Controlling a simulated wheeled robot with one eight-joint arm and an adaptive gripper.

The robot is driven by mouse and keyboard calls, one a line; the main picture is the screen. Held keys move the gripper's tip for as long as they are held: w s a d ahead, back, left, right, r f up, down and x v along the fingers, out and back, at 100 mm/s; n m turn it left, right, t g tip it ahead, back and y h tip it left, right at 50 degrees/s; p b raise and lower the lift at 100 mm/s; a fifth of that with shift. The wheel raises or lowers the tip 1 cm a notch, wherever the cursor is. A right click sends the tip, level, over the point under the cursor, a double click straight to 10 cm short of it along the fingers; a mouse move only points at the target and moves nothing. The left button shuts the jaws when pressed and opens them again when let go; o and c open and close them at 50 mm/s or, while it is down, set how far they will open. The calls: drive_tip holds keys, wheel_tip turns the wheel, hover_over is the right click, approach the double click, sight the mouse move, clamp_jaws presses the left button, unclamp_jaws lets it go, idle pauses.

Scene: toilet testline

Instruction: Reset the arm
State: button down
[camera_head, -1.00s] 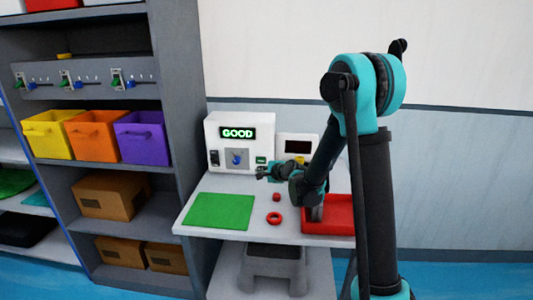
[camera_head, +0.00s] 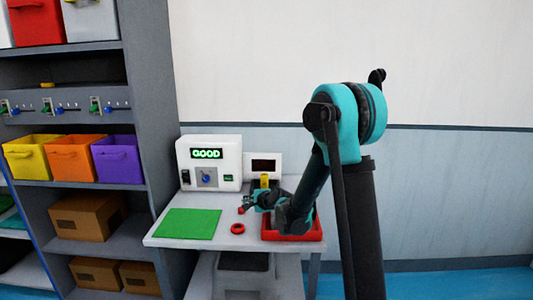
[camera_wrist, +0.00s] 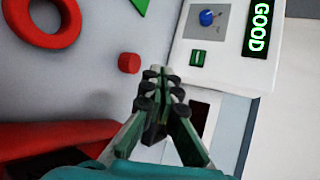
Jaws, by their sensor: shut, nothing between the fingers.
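My gripper (camera_head: 248,204) is over the white table (camera_head: 160,229), in front of the testing machines. In the wrist view my gripper (camera_wrist: 160,88) has its fingertips together with nothing between them. My teal and black arm stands on the right of the head view and reaches left and down over the table, hiding part of the red tray. No object is in my gripper.
A white machine (camera_head: 208,160) shows "GOOD". A smaller white device (camera_head: 262,160) stands beside it. A green mat (camera_head: 190,223), a red ring (camera_head: 237,228), a small red cylinder (camera_wrist: 129,63) and a red tray (camera_head: 280,235) lie on the table. A shelf (camera_head: 148,100) stands left.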

drive_tip(key=s+d+r+n+g+h, duration=0.15)
drive_tip(key=s+d+n+h, duration=0.4)
drive_tip(key=s+d, duration=0.7)
drive_tip(key=s+d+f+n+g+h, duration=0.1)
drive_tip(key=s+d+n+g+h, duration=0.1)
drive_tip(key=s+d+n, duration=1)
drive_tip(key=s+d+f+m+g, duration=0.2)
drive_tip(key=s+f, duration=0.5)
drive_tip(key=s, duration=0.4)
drive_tip(key=shift+d+m, duration=0.45)
drive_tip(key=shift+m, duration=0.6)
